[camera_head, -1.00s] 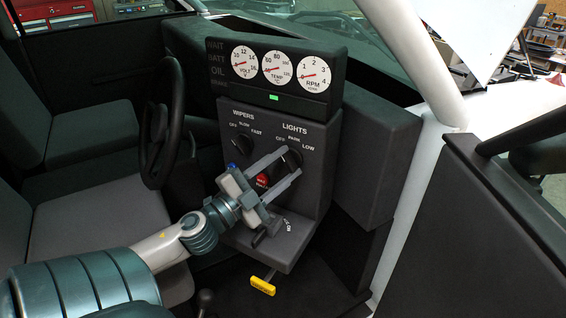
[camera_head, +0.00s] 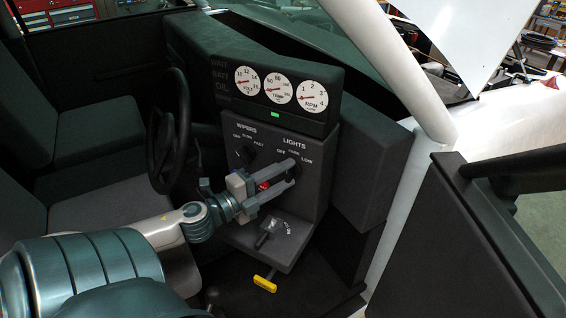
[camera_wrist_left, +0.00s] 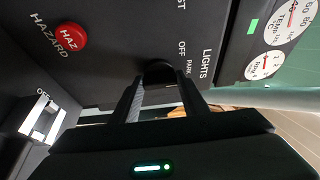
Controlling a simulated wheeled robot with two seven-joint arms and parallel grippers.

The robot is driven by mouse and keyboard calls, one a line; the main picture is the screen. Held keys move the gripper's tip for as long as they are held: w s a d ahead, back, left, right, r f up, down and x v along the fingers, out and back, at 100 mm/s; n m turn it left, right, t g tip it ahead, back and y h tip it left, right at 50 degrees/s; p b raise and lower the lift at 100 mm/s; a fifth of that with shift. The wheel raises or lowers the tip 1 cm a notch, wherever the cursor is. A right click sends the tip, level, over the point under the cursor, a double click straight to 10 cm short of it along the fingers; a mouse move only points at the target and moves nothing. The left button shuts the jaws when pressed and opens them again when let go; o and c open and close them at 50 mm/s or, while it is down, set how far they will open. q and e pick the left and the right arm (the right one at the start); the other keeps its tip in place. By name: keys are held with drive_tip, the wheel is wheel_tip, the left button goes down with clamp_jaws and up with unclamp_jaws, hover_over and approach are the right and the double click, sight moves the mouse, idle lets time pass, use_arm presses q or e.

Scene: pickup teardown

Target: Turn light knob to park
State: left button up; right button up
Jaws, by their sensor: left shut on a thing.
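The light knob (camera_wrist_left: 160,71) is a black knob under the LIGHTS label on the dark dash panel (camera_head: 245,215). The words OFF, PARK and LOW stand around it. My left gripper (camera_head: 289,172) comes in from the left and is shut on the knob. In the left wrist view, its two fingers (camera_wrist_left: 160,86) sit on either side of the knob. The fingers hide much of the knob in the head view, and I cannot tell which mark its pointer faces. My right gripper is not in view.
The wiper knob (camera_head: 244,155) is left of the light knob. The red hazard button (camera_wrist_left: 70,36) is close by, partly behind my gripper in the head view. A lower switch (camera_head: 265,237), a yellow handle (camera_head: 265,284) and the steering wheel (camera_head: 154,140) are also near.

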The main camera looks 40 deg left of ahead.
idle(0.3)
use_arm(q)
drive_tip(key=o, duration=1.1)
drive_tip(key=shift+c, duration=0.2)
drive_tip(key=shift+s, duration=0.1)
drive_tip(key=s+a+b, duration=0.2)
drive_tip(key=s+b, duration=0.3)
drive_tip(key=s, duration=0.6)
drive_tip(key=shift+s, duration=0.35)
drive_tip(key=shift+d+f, duration=0.1)
drive_tip(key=shift+d, duration=0.05)
